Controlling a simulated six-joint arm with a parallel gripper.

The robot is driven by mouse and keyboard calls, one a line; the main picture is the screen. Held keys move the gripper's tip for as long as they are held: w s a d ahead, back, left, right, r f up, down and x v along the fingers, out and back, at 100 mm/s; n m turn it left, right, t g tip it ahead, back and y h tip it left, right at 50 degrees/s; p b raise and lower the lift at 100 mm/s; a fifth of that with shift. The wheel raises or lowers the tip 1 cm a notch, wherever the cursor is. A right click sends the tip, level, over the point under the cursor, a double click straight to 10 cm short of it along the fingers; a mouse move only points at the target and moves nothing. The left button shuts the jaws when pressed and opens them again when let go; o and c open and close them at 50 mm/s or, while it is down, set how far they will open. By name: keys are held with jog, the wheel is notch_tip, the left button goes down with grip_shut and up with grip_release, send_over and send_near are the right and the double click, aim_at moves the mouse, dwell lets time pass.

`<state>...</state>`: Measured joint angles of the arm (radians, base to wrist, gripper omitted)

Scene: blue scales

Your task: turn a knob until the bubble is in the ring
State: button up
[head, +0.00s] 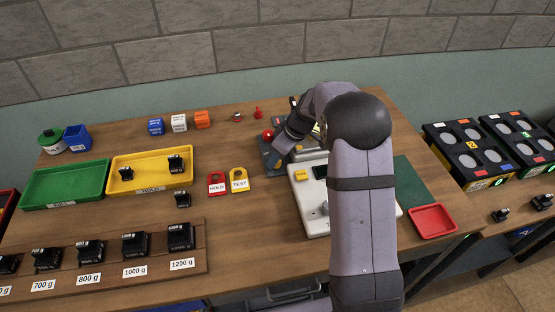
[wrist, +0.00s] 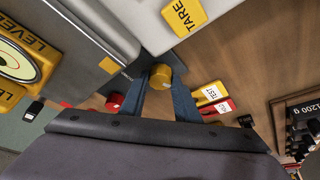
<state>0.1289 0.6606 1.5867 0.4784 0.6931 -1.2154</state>
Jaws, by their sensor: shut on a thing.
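A yellow knob (wrist: 160,76) sits at the corner of the scale's body in the wrist view. My gripper (wrist: 168,90) is shut on this knob, one blue finger on each side of it. The bubble level (wrist: 12,60) is at the left edge of the wrist view, a pale yellow dial with a dark ring between yellow LEVEL labels. It is cut off by the frame, and I cannot tell where the bubble lies. In the head view my gripper (head: 279,160) reaches down beside the white scale (head: 312,210); my arm hides the level there.
A yellow TARE label (wrist: 183,15) is on the scale close by. Red HOLD (head: 217,183) and yellow TEST (head: 239,181) tags lie left of the scale. A yellow tray (head: 150,186), green tray (head: 65,200) and weight rack (head: 190,259) stand further left; a red tray (head: 433,221) is at right.

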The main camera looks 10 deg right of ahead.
jog(key=shift+a+m+t, duration=0.1)
jog(key=shift+m+t, duration=0.2)
jog(key=shift+m, duration=0.6)
jog(key=m, duration=0.1)
jog(key=m+h, duration=0.1)
jog(key=shift+s+r+m, duration=0.1)
jog(key=shift+r+m, duration=0.1)
jog(key=shift+m, duration=0.1)
jog(key=shift+a+f+m+t+h+p, duration=0.1)
jog(key=shift+m+t+h+p, duration=0.2)
jog(key=shift+m+h+p, duration=0.75)
jog(key=shift+m+y+p, duration=0.25)
jog(key=shift+m+p, duration=0.2)
jog(key=shift+m, duration=0.1)
jog(key=o, duration=1.1)
jog(key=shift+c, duration=0.2)
jog(key=b+v, duration=0.2)
jog(key=v, duration=0.5)
